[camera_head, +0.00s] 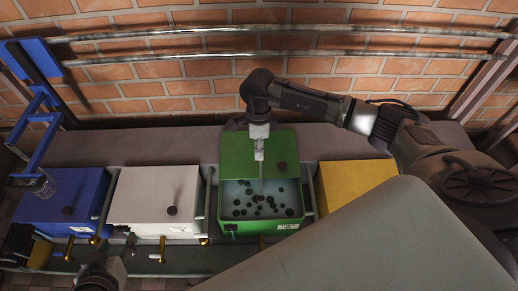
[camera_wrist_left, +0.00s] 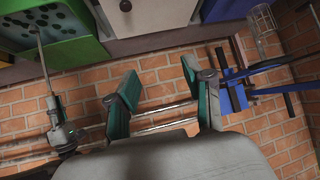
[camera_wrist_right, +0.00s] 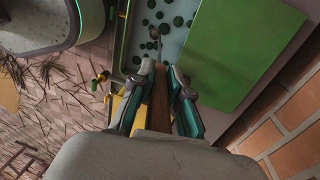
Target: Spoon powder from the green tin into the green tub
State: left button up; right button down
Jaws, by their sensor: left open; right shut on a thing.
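The green tub (camera_head: 238,229) stands mid-row with its green lid (camera_head: 240,148) raised behind the opening. Inside is a pale surface with many dark green round spots. My right gripper (camera_wrist_right: 160,85) is shut on the brown handle of a spoon (camera_wrist_right: 160,105). The spoon points down into the tub opening, and its bowl (camera_wrist_right: 154,36) shows over the pale surface; contact and any powder on it cannot be told. My left gripper (camera_wrist_left: 160,92) is open and empty, off to the left of the tub and away from it. I cannot make out a green tin.
A white tub (camera_head: 150,195) and a blue tub (camera_head: 60,195) stand left of the green one, a yellow tub (camera_head: 350,180) right. All three look closed. Brass taps (camera_head: 162,245) stick out in front. A blue frame (camera_head: 35,120) stands at far left, a brick wall (camera_head: 190,85) with pipes behind.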

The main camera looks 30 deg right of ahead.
jog(key=shift+r+p, duration=0.35)
jog(key=shift+r, duration=0.25)
jog(key=shift+r+p, duration=0.35)
jog(key=shift+r, duration=0.05)
jog(key=shift+r+p, duration=0.6)
jog(key=shift+r, duration=0.3)
pick_arm(q)
jog(key=s+a+f+g+y, duration=0.1)
jog(key=s+a+f+g, duration=0.15)
jog(key=s, duration=0.25)
jog(key=s+a+f+g+y, duration=0.1)
jog(key=s+g, duration=0.3)
jog(key=s, duration=0.1)
pick_arm(e)
jog(key=shift+r, duration=0.25)
notch_tip(320, 180, up, 3)
jog(key=shift+f+p, duration=0.1)
jog(key=shift+p, duration=1.15)
jog(key=shift+r+p, duration=0.4)
jog(key=shift+r, duration=0.25)
jog(key=shift+r+p, duration=0.5)
jog(key=shift+r, duration=0.15)
pick_arm(q)
notch_tip(320, 180, down, 14)
jog(key=p, duration=0.1)
jog(key=shift+w+d+r+g+p, duration=0.15)
jog(key=shift+w+d+g+p, duration=0.1)
jog(key=shift+w+g+p, duration=0.1)
pick_arm(e)
jog(key=shift+r, duration=1.2)
